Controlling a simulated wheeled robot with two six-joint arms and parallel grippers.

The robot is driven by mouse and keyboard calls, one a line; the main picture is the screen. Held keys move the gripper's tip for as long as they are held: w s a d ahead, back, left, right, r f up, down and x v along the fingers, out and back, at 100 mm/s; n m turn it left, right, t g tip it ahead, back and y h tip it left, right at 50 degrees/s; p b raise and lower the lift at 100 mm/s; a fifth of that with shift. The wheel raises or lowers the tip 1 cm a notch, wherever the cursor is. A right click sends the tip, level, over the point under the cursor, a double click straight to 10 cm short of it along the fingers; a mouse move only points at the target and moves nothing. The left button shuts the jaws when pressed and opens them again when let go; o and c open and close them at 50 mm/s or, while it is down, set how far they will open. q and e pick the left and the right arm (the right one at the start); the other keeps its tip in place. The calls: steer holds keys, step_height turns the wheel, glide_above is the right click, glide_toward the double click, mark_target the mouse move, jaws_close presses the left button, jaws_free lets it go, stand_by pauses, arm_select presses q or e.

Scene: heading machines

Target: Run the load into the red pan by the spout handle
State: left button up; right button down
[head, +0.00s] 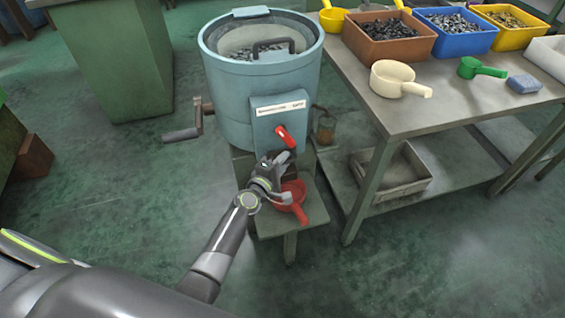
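The blue-grey drum machine (232,98) stands at the centre with a red spout handle (287,137) on its front box. The red pan (292,194) sits on a small green stand (312,212) below the spout, its handle pointing towards me. My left gripper (285,177) is in front of the spout, just below the red handle and over the pan's left side. Its fingers look spread and hold nothing that I can see. The gripper hides part of the pan and the spout mouth. My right gripper is out of view.
A crank (183,134) sticks out left of the drum. The bench (440,112) at right holds a cream scoop (393,79), a green scoop (470,67), a blue block (524,84) and bins of metal parts (390,46). A grey tray (400,180) lies on its lower shelf.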

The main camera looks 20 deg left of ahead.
arm_select(q)
jaws_close()
